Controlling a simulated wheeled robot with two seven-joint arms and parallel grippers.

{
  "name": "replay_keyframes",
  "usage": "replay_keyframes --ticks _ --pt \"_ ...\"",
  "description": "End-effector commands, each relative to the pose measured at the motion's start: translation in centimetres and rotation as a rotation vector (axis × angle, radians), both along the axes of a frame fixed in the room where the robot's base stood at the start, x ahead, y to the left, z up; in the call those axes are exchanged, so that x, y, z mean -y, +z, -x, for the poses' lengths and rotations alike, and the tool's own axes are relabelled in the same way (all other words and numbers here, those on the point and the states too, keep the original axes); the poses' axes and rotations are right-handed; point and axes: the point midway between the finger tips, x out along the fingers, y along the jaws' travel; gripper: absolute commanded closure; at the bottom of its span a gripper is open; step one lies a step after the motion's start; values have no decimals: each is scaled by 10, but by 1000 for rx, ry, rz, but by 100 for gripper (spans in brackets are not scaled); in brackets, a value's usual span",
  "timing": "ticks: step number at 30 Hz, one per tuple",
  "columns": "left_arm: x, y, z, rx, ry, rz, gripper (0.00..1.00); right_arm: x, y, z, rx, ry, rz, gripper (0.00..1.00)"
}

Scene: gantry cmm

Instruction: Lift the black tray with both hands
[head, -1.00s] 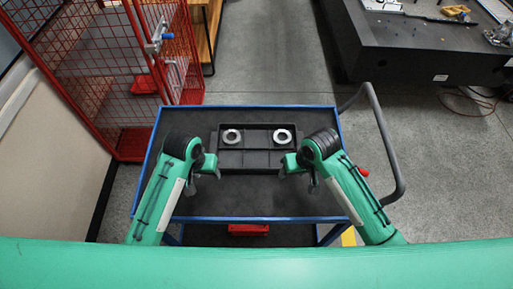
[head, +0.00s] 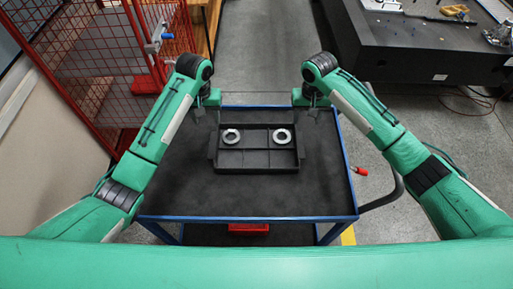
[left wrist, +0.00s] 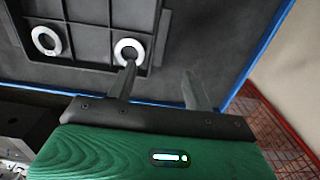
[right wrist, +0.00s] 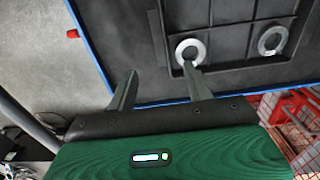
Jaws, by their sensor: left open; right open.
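The black tray (head: 256,159) lies flat on the cart's dark top, with divided compartments and a small lug on each side. Two silver rings, left (head: 231,136) and right (head: 282,136), sit in its far compartments. My left gripper (head: 208,110) is open and empty, above the cart near the tray's far left corner. My right gripper (head: 311,110) is open and empty near the far right corner. The tray also shows in the left wrist view (left wrist: 90,15) and right wrist view (right wrist: 225,15). In each wrist view one finger overlaps a ring; contact is not visible.
The blue-edged cart top (head: 256,198) has free room around the tray. A red mesh cage (head: 95,60) stands at the left. A dark granite table (head: 420,50) is at the back right. A red item (head: 248,228) lies below the cart's front edge.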

Motion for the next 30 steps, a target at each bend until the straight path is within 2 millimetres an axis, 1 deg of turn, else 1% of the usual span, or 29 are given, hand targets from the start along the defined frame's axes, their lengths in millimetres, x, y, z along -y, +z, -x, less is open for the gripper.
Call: replay_keyframes --ticks 5,8,11,21,25,30 --pt "0 -5 0 -1 0 0 48 0 -5 0 -1 1 0 48" --pt "0 -17 0 -2 1 -1 48 0 -16 1 -2 0 0 48" --pt "0 -34 1 -3 1 -1 48 0 -34 1 -3 0 0 48" --pt "0 -100 1 -3 0 0 48 -1 -100 1 -2 1 0 48" --pt "0 -119 1 -2 0 0 48 0 -119 1 -2 0 0 48" --pt "0 -134 0 0 0 1 48 0 -134 0 0 1 0 48"
